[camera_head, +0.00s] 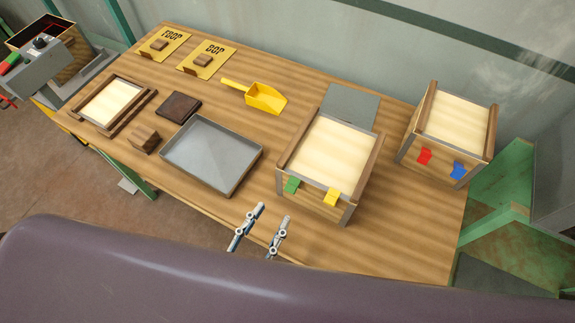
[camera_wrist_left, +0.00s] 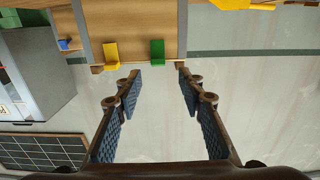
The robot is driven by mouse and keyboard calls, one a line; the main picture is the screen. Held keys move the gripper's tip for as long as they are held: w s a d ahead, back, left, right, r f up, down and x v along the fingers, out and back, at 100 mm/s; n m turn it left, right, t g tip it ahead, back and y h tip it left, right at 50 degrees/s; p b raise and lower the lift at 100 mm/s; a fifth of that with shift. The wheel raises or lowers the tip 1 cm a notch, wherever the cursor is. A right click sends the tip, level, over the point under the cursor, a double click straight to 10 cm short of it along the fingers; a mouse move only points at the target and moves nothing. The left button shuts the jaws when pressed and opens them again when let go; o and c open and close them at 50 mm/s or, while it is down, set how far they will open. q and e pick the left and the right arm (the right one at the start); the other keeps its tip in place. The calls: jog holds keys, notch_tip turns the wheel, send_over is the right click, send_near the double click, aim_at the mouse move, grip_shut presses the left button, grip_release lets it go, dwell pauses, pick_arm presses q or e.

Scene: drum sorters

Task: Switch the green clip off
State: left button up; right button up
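The green clip (camera_head: 293,184) is a small block on the front face of the middle wooden box (camera_head: 321,204), near its left corner. The yellow clip (camera_head: 332,197) sits to its right on the same face. My left gripper (camera_head: 274,212) is open and empty, in front of the box and a little left of the green clip in the head view. In the left wrist view the green clip (camera_wrist_left: 157,51) shows between and beyond the open fingertips (camera_wrist_left: 159,76), apart from them, with the yellow clip (camera_wrist_left: 111,55) to its left. My right gripper is not in view.
A second box (camera_head: 440,160) with a red clip (camera_head: 424,156) and a blue clip (camera_head: 458,171) stands at the right. A grey tray (camera_head: 212,158), a yellow scoop (camera_head: 264,97) and wooden blocks lie left on the table (camera_head: 400,247). The front right tabletop is clear.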

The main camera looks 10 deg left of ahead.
aim_at(289, 191)
pick_arm(q)
jog(key=x, duration=0.1)
jog(key=p+x, duration=0.1)
jog(key=x, duration=0.2)
jog(key=shift+d+r, duration=0.2)
jog(key=shift+r, duration=0.1)
jog(key=shift+p+x, duration=0.4)
jog(key=shift+x, duration=0.65)
jog(key=shift+w+f, duration=0.25)
grip_shut()
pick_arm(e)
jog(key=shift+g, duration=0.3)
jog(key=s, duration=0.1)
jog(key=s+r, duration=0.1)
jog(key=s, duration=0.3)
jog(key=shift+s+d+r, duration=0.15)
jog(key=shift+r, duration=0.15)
